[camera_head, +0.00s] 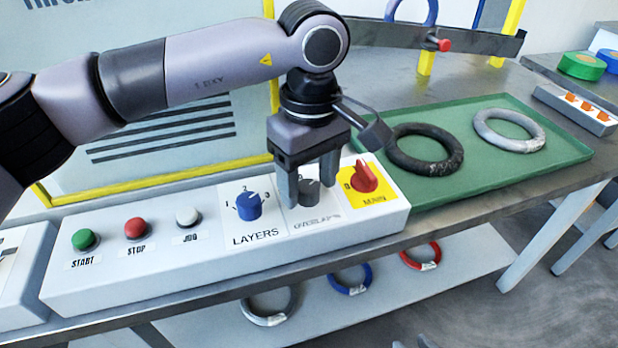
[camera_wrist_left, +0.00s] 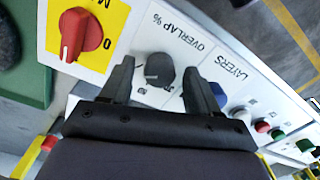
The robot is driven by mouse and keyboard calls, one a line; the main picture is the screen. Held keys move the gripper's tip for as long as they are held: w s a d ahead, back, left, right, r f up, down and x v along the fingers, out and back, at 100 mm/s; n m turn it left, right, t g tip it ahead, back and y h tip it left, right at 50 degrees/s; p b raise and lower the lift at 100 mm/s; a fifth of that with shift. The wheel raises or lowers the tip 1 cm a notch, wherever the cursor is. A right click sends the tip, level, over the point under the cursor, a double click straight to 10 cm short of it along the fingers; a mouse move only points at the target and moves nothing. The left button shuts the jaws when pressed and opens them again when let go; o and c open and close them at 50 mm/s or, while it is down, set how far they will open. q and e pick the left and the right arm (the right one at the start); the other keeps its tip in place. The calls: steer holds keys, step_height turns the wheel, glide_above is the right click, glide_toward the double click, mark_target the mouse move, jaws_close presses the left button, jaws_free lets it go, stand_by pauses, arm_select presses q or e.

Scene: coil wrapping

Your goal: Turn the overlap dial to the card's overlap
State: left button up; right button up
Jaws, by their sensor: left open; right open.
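The overlap dial (camera_head: 308,188) is a dark grey knob on the white control panel, between the blue layers dial (camera_head: 248,206) and the red main switch (camera_head: 364,177). My left gripper (camera_head: 310,197) points down over it, open, with one finger on each side. In the left wrist view the overlap dial (camera_wrist_left: 159,69) sits between the spread fingers, with gaps on both sides. Its pale mark shows, but the scale is partly hidden by the gripper and too small to read. I cannot make out the card. My right gripper is not in view.
Green, red and white buttons (camera_head: 136,229) line the panel's left part. A green tray (camera_head: 560,158) with a black coil (camera_head: 425,165) and a grey coil (camera_head: 508,143) lies to the right. Several coils (camera_head: 350,280) rest on the lower shelf.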

mark_target(310, 185)
arm_select(q)
step_height(310, 185, up, 7)
steer(key=shift+d+f+p, duration=0.1)
steer(key=shift+f+p, duration=0.05)
steer(key=shift+p, duration=0.15)
